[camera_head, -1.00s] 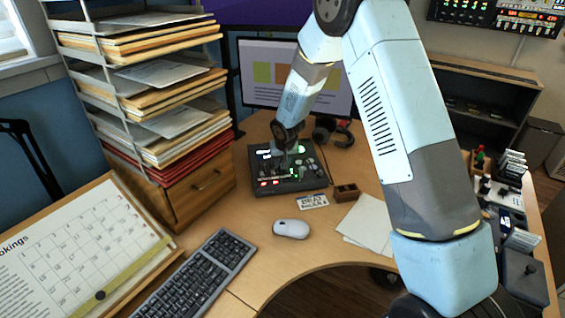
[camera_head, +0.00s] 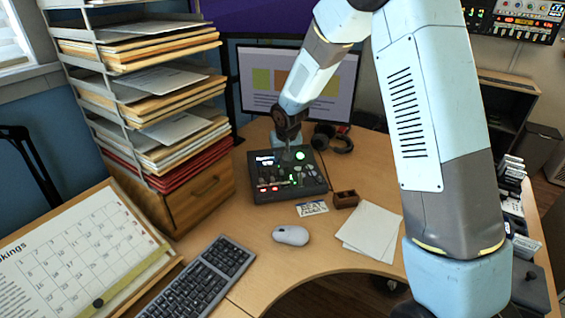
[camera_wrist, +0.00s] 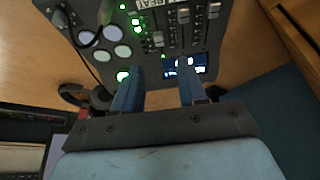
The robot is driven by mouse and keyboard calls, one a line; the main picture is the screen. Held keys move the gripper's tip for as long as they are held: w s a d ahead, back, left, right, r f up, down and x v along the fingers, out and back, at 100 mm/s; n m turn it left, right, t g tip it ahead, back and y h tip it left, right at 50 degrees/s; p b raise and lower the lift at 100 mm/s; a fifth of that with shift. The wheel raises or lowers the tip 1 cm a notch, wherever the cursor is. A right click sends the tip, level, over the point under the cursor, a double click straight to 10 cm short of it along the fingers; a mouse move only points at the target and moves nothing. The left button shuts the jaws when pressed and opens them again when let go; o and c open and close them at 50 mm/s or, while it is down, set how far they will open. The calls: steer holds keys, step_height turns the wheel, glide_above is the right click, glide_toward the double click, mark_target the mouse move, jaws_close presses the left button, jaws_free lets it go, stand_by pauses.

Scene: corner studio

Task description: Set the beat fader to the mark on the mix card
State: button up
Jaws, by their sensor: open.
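The dark mixer (camera_head: 263,194) lies on the desk in the head view, with lit pads, green and red lights and a small screen. In the wrist view the mixer (camera_wrist: 205,38) fills the top, with several sliding faders. A "BEAT" label shows at the top edge by the leftmost fader (camera_wrist: 158,39). A white card with dark print (camera_head: 311,209), seemingly the mix card, lies in front of the mixer; its mark is too small to read. My gripper (camera_wrist: 160,88) is open and empty, its fingers apart near the mixer's screen edge. In the head view its fingertips are hard to make out.
A mouse (camera_head: 291,235), a keyboard (camera_head: 200,278), white paper sheets (camera_head: 370,228) and a small brown box (camera_head: 346,199) lie in front. Headphones (camera_head: 335,139) and a monitor (camera_head: 255,75) stand behind. A wooden drawer unit (camera_head: 205,195) flanks the mixer's left.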

steer(key=shift+v, duration=2.5)
steer(key=s+d+r+m+t+h, duration=0.1)
steer(key=s+d+r, duration=0.5)
steer(key=d+r, duration=0.25)
steer(key=s+d+r, duration=0.7)
steer(key=r, duration=0.2)
steer(key=s+d+r, duration=0.2)
steer(key=s+d, duration=0.1)
steer(key=s, duration=0.4)
steer(key=s+d+r+m, duration=0.1)
steer(key=s+d, duration=0.1)
steer(key=s, duration=0.5)
steer(key=s+d+r, duration=0.2)
steer(key=s+d, duration=0.1)
steer(key=s, duration=0.5)
steer(key=shift+d+r+m, duration=0.3)
steer(key=shift+d, duration=0.05)
steer(key=shift+s, duration=0.1)
